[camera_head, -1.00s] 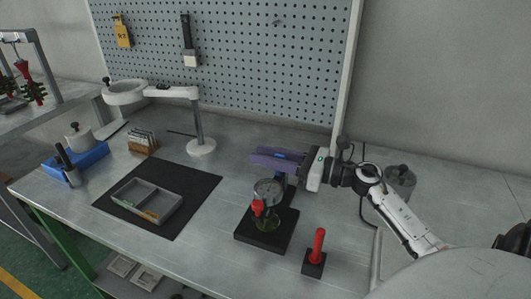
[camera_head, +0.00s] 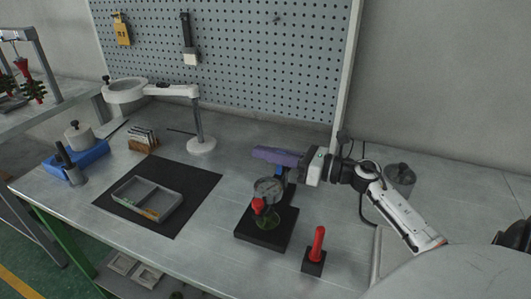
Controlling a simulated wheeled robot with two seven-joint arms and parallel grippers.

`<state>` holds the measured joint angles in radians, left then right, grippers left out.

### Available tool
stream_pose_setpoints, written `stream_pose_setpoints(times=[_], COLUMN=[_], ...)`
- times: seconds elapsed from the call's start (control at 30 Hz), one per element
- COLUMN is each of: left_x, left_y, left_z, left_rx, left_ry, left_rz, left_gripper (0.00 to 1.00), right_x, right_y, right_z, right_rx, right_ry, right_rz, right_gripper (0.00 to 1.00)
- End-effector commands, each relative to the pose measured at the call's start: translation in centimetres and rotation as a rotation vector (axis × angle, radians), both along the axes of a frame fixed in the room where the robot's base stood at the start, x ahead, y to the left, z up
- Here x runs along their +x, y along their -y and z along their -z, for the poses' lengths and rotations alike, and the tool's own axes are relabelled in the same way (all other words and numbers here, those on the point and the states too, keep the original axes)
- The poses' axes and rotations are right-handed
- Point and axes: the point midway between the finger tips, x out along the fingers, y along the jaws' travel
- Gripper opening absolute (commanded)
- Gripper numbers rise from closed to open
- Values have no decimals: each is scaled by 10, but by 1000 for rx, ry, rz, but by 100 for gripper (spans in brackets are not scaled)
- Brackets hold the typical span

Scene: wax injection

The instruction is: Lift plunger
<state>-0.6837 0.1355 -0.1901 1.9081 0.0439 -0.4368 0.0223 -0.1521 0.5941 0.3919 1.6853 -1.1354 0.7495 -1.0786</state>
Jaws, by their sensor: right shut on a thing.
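A gauge stand with a round dial (camera_head: 268,188) sits on a black base (camera_head: 262,237) near the front middle of the bench. It has a red part under the dial, a greenish piece low on its base and a blue part behind the dial. My right gripper (camera_head: 276,156) reaches in from the right, just above and behind the dial. Its purple fingers are closed together by the top of the stand. The plunger between them is hidden by the fingers. My left gripper is not in view.
A red-handled tool (camera_head: 318,243) stands in a black block at the front right. A ring-headed lamp (camera_head: 201,146) stands behind; a blue tray (camera_head: 87,161) is at left. Bare bench lies between mat and stand.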

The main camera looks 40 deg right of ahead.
Motion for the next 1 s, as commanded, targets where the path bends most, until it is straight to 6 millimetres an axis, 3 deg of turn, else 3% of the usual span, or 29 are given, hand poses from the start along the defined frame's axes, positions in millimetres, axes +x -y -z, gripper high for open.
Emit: stream_pose_setpoints(times=[0.5, 1.0], left_x=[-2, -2], left_y=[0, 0], left_z=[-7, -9], left_rx=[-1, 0], left_ry=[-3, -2], left_rz=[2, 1], left_gripper=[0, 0], right_x=[7, 8], right_y=[13, 17], right_z=[6, 10], right_rx=[315, 415], right_ry=[-164, -215], right_rz=[1, 1], right_gripper=[0, 0])
